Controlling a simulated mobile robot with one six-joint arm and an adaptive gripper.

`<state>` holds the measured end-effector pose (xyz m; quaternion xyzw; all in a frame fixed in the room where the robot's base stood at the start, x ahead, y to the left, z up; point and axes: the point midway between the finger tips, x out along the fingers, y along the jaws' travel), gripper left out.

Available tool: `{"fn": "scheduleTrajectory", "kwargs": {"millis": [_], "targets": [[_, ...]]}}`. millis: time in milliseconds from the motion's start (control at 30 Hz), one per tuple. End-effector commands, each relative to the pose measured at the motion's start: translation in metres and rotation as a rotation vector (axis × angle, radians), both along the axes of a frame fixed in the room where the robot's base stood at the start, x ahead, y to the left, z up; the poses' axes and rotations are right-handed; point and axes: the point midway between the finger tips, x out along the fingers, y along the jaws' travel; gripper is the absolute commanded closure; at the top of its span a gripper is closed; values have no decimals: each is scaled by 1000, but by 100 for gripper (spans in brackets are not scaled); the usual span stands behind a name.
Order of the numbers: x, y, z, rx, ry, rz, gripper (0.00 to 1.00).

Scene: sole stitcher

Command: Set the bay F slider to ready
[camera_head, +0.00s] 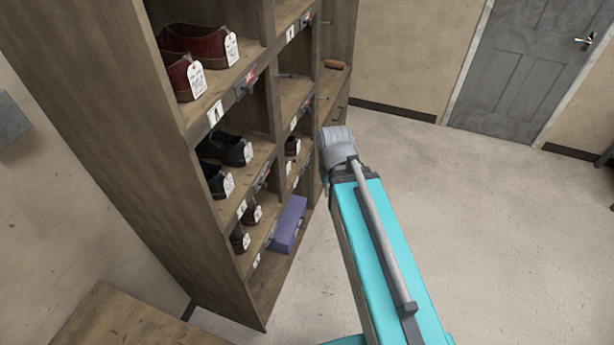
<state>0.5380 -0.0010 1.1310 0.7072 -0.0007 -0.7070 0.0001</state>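A wooden shelf unit (115,120) with several bays stands on the left. Small sliders sit on its shelf edges beside white letter labels. One slider with a red part (250,77) is on the upper shelf edge, and another slider with red (307,18) is further back. A lower slider (262,180) is dark and small. The letters are too small to read surely, so I cannot tell which is bay F or its setting. My arm reaches in from the bottom right toward the shelf's right side. My gripper does not show; its end is hidden beyond the grey joint.
Tagged red shoes (198,42) and dark shoes (232,150) fill bays. A purple box (288,224) lies in a low bay. A wooden table (130,322) is at bottom left. A grey door (530,60) is at the back. The floor (480,220) on the right is clear.

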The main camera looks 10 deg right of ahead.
Motion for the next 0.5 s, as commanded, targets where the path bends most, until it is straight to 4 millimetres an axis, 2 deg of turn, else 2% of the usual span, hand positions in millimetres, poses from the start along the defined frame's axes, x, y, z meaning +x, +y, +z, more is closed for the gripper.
{"fn": "scheduleTrajectory", "kwargs": {"millis": [33, 500], "targets": [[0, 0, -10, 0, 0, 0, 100], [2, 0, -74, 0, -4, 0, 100]]}}
